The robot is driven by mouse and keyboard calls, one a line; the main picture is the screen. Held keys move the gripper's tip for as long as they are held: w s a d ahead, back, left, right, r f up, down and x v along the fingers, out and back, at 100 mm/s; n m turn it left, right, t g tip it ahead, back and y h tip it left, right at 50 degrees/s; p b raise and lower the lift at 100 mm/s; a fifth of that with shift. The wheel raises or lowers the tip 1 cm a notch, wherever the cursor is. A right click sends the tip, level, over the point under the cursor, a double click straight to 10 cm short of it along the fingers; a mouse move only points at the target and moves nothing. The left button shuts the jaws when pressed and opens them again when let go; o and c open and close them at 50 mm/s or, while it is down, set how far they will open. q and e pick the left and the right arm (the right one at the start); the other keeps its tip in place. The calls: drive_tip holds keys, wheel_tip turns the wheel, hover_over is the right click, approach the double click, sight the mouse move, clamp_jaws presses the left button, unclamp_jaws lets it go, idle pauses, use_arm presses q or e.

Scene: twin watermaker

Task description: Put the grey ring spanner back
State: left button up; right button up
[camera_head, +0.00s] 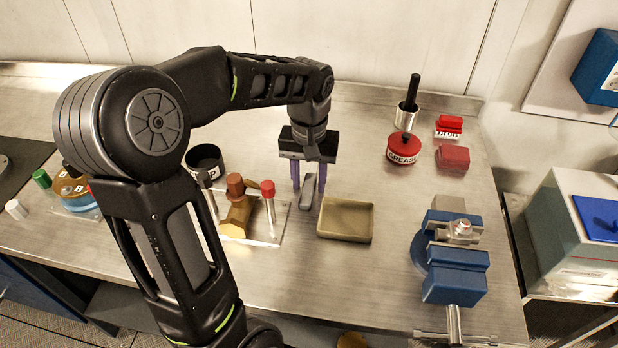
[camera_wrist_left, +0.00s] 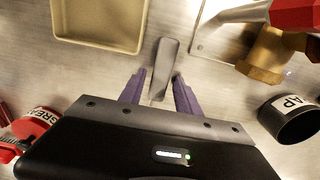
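A slim grey bar-like object (camera_head: 308,192) lies on the steel bench, left of the tan tray; it looks like the grey spanner, but I make out no ring end. It also shows in the left wrist view (camera_wrist_left: 163,66). My left gripper (camera_head: 308,186) points down over it, with its purple fingers apart on either side. My right gripper is not in view.
The shallow tan tray (camera_head: 326,233) looks empty. A red grease tin (camera_head: 404,148) and blue vise (camera_head: 454,262) are at right. Bench between tray and vise is clear.

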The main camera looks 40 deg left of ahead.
sight(309, 183)
use_arm(q)
drive_tip(key=shift+o, duration=0.4)
drive_tip(key=shift+r, duration=0.1)
drive_tip(key=shift+r, duration=3.8)
